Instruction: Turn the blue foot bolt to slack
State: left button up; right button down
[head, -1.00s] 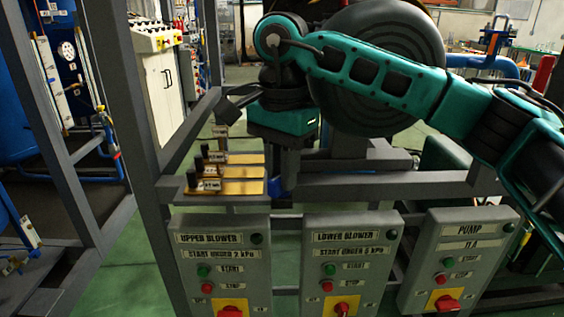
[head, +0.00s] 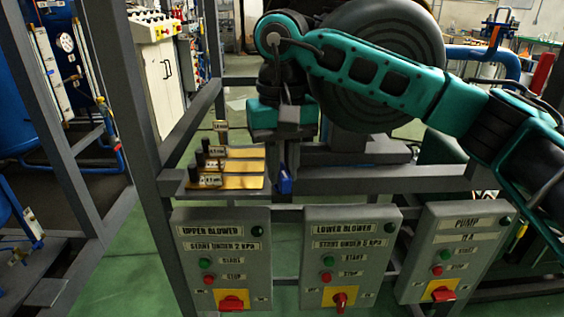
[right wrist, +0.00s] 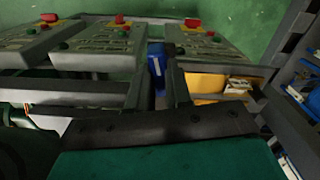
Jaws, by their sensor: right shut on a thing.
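The blue foot bolt (head: 285,183) shows below my right gripper (head: 286,165), beside the yellow-topped shelf. My right gripper points down and is shut on the bolt. In the right wrist view the bolt (right wrist: 157,66) stands between the two grey fingers (right wrist: 158,95), and part of it is hidden by them. The bolt's threads and lower end cannot be made out. My left gripper is not in view.
Yellow gauge plates (head: 240,168) with small labelled weights stand just left of the gripper. Upper blower (head: 224,265), lower blower (head: 347,262) and pump (head: 452,258) control boxes hang below. A large dark round housing (head: 380,70) sits behind my arm.

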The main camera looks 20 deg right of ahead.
aim_at(282, 170)
jog(key=shift+n, duration=1.5)
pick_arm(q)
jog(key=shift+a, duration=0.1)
pick_arm(e)
jog(key=c, duration=1)
grip_release()
jog(key=shift+c, duration=0.2)
pick_arm(q)
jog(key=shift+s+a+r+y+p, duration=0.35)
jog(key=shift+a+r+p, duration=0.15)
jog(key=shift+p, duration=0.6)
pick_arm(e)
notch_tip(282, 170, up, 13)
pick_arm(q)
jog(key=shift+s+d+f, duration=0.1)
pick_arm(e)
jog(key=shift+s, duration=0.1)
